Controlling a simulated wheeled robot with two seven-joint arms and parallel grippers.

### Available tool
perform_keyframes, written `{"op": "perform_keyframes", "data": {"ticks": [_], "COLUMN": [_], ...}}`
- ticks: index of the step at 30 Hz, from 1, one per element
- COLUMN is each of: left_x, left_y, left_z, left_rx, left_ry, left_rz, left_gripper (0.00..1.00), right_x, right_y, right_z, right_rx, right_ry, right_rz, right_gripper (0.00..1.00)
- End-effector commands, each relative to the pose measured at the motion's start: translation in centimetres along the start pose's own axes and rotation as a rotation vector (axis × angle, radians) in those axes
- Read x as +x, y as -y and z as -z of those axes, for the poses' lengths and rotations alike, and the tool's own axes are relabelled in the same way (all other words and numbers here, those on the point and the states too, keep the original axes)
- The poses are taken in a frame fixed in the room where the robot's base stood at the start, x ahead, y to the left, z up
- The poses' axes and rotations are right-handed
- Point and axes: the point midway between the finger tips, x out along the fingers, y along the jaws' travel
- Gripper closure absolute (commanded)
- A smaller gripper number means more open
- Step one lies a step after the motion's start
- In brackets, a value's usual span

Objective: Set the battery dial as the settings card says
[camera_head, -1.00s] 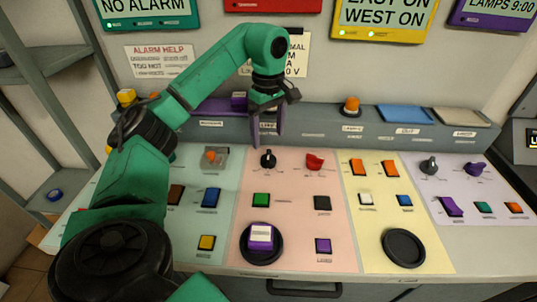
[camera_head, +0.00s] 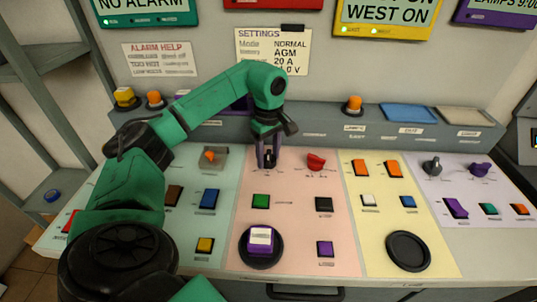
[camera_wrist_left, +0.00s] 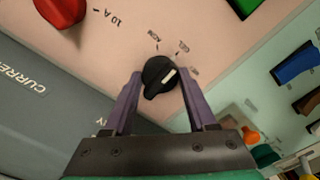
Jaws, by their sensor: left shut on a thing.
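The battery dial is a black knob (camera_wrist_left: 158,76) with a white mark, on the pink panel; the mark points up and right in the left wrist view, roughly toward the GEL label (camera_wrist_left: 182,47). An AGM label (camera_wrist_left: 160,36) lies close by. My left gripper (camera_head: 267,162) is down at the dial, its purple fingers (camera_wrist_left: 160,88) shut on the knob from both sides. The settings card (camera_head: 272,52) on the wall reads Mode NORMAL, AGM, 20 A; its last line is partly hidden by my arm. My right gripper is out of view.
A red knob (camera_head: 316,161) stands right of the dial, marked 10 A in the left wrist view. A green button (camera_head: 260,201), a black button (camera_head: 323,204) and a purple-and-white block (camera_head: 260,240) on a round black base are nearer. A grey ledge (camera_head: 315,128) runs behind.

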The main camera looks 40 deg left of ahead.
Motion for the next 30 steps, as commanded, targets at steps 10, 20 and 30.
{"op": "perform_keyframes", "data": {"ticks": [10,20,30], "left_x": [-0.3,-0.4,-0.3], "left_y": [0.0,-0.1,-0.1], "left_z": [0.0,0.0,0.0], "left_rx": [-0.095,-0.349,-0.623], "left_ry": [0.001,0.001,0.002], "left_rz": [0.0,-0.001,-0.003], "left_gripper": [0.98,0.98,0.98], "right_x": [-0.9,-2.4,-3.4], "right_y": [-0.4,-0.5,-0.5], "right_z": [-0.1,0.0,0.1], "right_rx": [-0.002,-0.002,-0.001], "right_ry": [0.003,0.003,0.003], "right_rz": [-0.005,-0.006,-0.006], "right_gripper": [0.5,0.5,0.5]}}
